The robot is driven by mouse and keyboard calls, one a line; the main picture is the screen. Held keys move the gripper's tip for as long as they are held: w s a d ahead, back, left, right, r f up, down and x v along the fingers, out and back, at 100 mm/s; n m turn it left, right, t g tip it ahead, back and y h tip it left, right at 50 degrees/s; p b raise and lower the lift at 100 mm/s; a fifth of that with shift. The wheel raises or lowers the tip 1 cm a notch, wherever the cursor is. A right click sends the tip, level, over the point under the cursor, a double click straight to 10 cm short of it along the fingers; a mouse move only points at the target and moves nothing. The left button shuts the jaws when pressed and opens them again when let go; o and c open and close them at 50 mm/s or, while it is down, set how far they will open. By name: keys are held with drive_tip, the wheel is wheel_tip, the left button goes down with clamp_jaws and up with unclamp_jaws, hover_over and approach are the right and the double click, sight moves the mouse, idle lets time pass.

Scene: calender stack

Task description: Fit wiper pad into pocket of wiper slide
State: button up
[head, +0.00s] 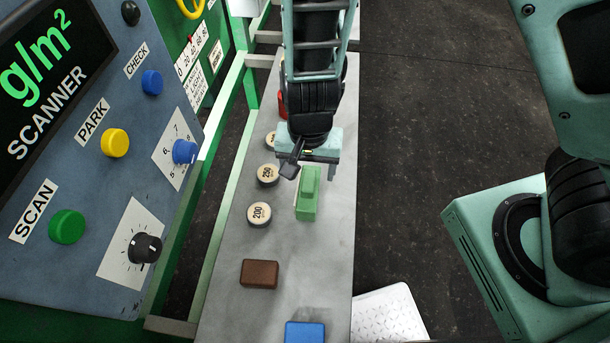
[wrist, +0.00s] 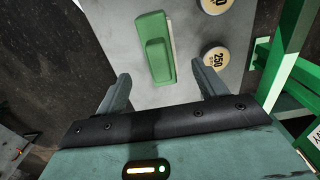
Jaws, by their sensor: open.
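A green block with a narrower raised grip and a pale strip along one long side, which looks like the wiper pad (head: 308,196), lies on the grey bench top. It also shows in the wrist view (wrist: 156,50), ahead of the fingers and roughly centred between them. My gripper (head: 309,168) is open and empty, above the bench at the far end of the green block. In the wrist view my gripper (wrist: 160,82) has its two fingers spread wide, with bare bench between them. I cannot make out the wiper slide or its pocket in either view.
The grey bench (head: 233,306) also bears round pucks marked 200 (head: 259,214) and 250 (head: 268,175), a brown block (head: 260,274) and a blue block (head: 305,332). A red thing (head: 282,106) is partly hidden by my arm. The scanner panel (head: 95,160) stands at left.

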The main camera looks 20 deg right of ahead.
sight(307, 189)
wheel_tip(307, 189, down, 9)
drive_tip(key=shift+r+b, duration=0.1)
drive_tip(key=shift+b, duration=0.95)
drive_tip(key=shift+c, duration=0.3)
drive_tip(key=c, duration=1.2)
